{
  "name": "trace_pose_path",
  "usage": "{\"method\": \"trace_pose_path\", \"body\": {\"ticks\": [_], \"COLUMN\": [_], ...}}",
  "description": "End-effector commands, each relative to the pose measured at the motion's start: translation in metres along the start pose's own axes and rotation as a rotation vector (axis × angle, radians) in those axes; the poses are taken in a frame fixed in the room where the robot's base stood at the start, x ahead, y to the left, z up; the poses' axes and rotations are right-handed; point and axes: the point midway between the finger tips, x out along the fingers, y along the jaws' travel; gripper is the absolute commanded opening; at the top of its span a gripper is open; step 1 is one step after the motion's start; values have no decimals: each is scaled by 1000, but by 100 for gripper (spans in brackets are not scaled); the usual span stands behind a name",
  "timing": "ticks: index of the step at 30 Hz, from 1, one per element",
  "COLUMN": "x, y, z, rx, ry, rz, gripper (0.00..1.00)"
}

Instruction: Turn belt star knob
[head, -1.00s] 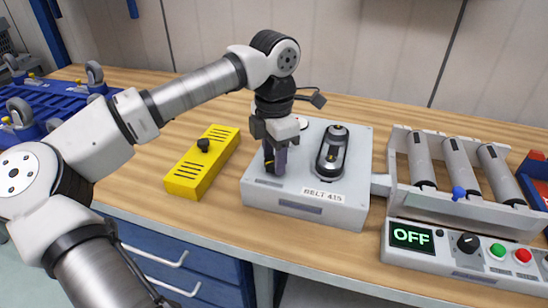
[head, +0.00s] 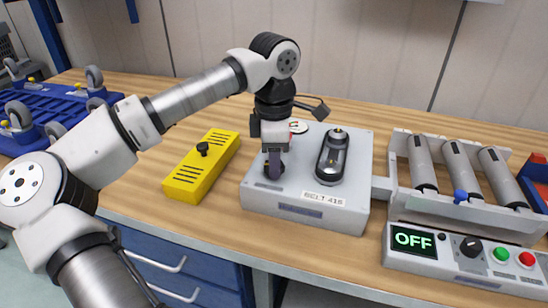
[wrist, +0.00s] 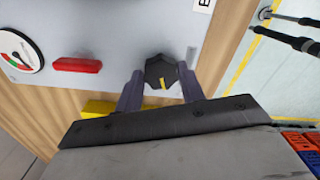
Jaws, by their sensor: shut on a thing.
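A grey belt unit (head: 330,212) labelled "BELT 415" stands on the wooden bench in the head view. The black star knob (wrist: 161,73), with a yellow mark, sits on its panel in the wrist view. My gripper (wrist: 160,88) is shut on the knob, one finger on each side. In the head view my gripper (head: 274,168) points down at the left part of the unit and hides much of the knob. The yellow mark shows near the knob's lower edge in the wrist view.
A round gauge (wrist: 17,50) and a red bar (wrist: 78,65) are beside the knob. A yellow box (head: 201,167) lies left; a roller conveyor (head: 455,168) and control box reading OFF (head: 414,240) stand right.

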Motion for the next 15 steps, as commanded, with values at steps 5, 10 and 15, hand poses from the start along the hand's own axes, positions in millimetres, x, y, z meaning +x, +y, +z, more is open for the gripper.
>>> {"method": "trace_pose_path", "body": {"ticks": [5,10,15], "x": [-1,-1,0], "y": [0,0,0], "z": [0,0,0], "rx": [-1,-1,-2], "ry": [-2,-2,-1], "rz": [3,2,1], "gripper": [16,53,61]}}
